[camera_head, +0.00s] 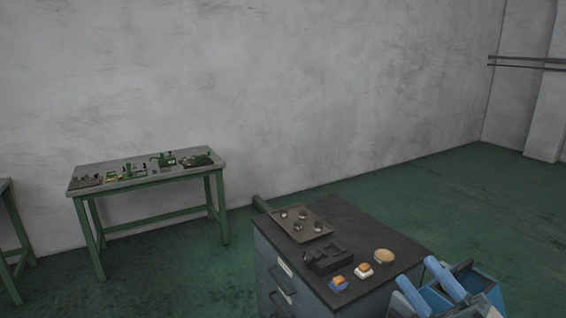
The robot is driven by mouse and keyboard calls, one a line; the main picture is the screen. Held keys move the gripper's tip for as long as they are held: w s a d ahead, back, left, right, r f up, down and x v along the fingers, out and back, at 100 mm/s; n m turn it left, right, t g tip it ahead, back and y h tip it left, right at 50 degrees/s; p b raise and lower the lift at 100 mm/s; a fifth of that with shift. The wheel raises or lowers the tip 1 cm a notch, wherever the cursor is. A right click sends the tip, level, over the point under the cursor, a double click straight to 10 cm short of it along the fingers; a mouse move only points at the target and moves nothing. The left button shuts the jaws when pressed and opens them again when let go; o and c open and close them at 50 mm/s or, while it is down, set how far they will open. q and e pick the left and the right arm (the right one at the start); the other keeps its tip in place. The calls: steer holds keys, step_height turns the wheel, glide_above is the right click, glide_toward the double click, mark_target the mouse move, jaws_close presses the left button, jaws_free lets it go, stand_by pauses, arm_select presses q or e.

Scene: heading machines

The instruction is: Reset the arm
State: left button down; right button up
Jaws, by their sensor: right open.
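My right gripper (417,271) comes in at the bottom right. Its two light blue fingers stand apart with nothing seen between them. They are at the front right corner of a dark-topped cabinet (340,222); I cannot tell how far above or beside it they are. The rest of my right arm is cut off by the bottom edge. My left gripper is not in view.
On the cabinet are a tray (327,229) with several small round parts, a black block (328,262), and small orange-topped pieces (363,270) near a tan round item (384,256). A green-legged bench (146,184) with tools stands at the wall. Green floor (440,205) is clear behind.

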steer(key=s+d+f+m+g+h, duration=0.1)
steer(key=d+f+m+g+h, duration=0.1)
steer(key=d+f+m+h, duration=0.6)
steer(key=d+f+m+g+h, duration=0.1)
steer(key=d+f+m+h, duration=0.2)
steer(key=f+m+h, duration=0.75)
steer(key=s+a+f+m+g+y, duration=0.25)
steer(key=s+f+g, duration=0.35)
steer(key=s+f, duration=0.35)
steer(key=s+a+f+m+g+y, duration=0.15)
steer(key=s+a+f+g, duration=0.25)
steer(key=s+f+g, duration=0.5)
step_height(320, 180, down, 35)
steer(key=d+t+h+b, duration=0.1)
steer(key=d+b, duration=0.2)
steer(key=b, duration=0.4)
steer(key=s+f+b, duration=0.2)
steer(key=s+f, duration=0.4)
steer(key=f, duration=0.3)
steer(key=s+f+b, duration=0.2)
steer(key=s+f, duration=0.4)
steer(key=f, duration=0.3)
steer(key=s+d+f+g+b, duration=0.1)
steer(key=s+f+b, duration=0.2)
steer(key=s+f, duration=0.4)
step_height(320, 180, down, 3)
steer(key=shift+r+m, duration=0.1)
steer(key=shift+m, duration=0.25)
